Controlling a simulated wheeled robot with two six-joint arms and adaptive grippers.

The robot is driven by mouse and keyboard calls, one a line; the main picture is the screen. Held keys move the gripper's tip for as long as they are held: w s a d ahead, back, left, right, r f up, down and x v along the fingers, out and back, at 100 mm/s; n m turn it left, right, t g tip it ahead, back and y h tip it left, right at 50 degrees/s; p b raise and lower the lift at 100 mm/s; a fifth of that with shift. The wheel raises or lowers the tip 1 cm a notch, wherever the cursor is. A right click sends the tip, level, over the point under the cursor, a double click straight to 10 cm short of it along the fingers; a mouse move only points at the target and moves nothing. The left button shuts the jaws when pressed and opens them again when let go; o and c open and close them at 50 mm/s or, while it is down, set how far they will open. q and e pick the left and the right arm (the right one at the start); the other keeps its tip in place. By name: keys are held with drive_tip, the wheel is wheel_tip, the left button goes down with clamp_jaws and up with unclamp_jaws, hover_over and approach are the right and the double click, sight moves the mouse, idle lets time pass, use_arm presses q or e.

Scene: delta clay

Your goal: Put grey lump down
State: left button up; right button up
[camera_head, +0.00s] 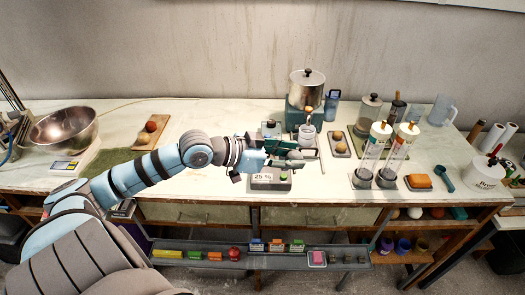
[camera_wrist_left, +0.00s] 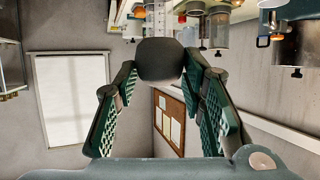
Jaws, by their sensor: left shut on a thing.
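My left gripper (camera_head: 292,153) reaches in from the left over the middle of the white bench. It is shut on a dark grey rounded lump (camera_wrist_left: 160,60), which shows clearly between the two green-padded fingers in the left wrist view. In the head view the lump is small and mostly hidden by the fingers. The gripper is just above and behind a small grey box with a white display (camera_head: 270,178) near the bench's front edge. I cannot tell a gap between lump and bench. My right gripper is not in view.
A metal pot (camera_head: 307,90) stands behind the gripper. A steel bowl (camera_head: 64,130) and a wooden board (camera_head: 152,132) are at left. The bench top (camera_head: 215,115) left of the pot is clear.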

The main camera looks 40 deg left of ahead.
sight(271, 169)
use_arm(q)
drive_tip(key=w+a+r+n+t+y+p, duration=0.1)
drive_tip(key=w+a+r+n+y+p, duration=0.15)
drive_tip(key=w+a+n+y, duration=0.35)
drive_tip(key=w+a+r+n+y+p, duration=0.1)
drive_tip(key=w+a+r+n+y, duration=0.25)
drive_tip(key=a, duration=0.55)
drive_tip(key=shift+t+y, duration=0.3)
drive_tip(key=shift+y, duration=0.25)
drive_tip(key=f+b, duration=0.1)
drive_tip(key=f, duration=0.5)
drive_tip(key=f+b, duration=0.1)
drive_tip(key=f, duration=0.6)
drive_tip(key=f+b, duration=0.1)
drive_tip(key=f, duration=0.6)
drive_tip(key=shift+s+a+f, duration=0.1)
drive_tip(key=shift+s+f, duration=0.05)
drive_tip(key=shift+s, duration=0.15)
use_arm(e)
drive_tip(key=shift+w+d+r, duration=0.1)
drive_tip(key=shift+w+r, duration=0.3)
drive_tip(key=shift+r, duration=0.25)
use_arm(q)
drive_tip(key=o, duration=1.1)
drive_tip(key=shift+f, duration=0.1)
drive_tip(key=shift+o, duration=0.5)
